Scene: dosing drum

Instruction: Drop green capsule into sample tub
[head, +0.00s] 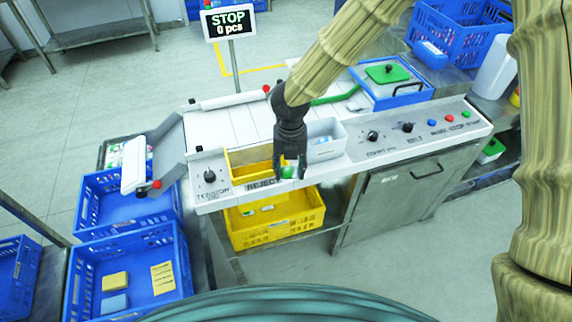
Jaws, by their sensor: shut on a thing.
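My gripper (290,174) points down over the front edge of the machine and is shut on the green capsule (287,172). The capsule shows as a small green round shape between the fingers, partly covered by them. A pale, whitish tub (327,132), which looks like the sample tub, sits on the machine just right of my gripper. A small bluish thing shows inside it. The gripper is beside the tub, at its left and nearer the front, not over its opening.
A yellow reject tray (251,158) sits just left of my gripper, and a larger yellow crate (275,227) stands below. The control panel with knobs (407,128) is at right. A blue box with a green lid (390,84) stands behind. The display (228,22) reads STOP, 0 pcs.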

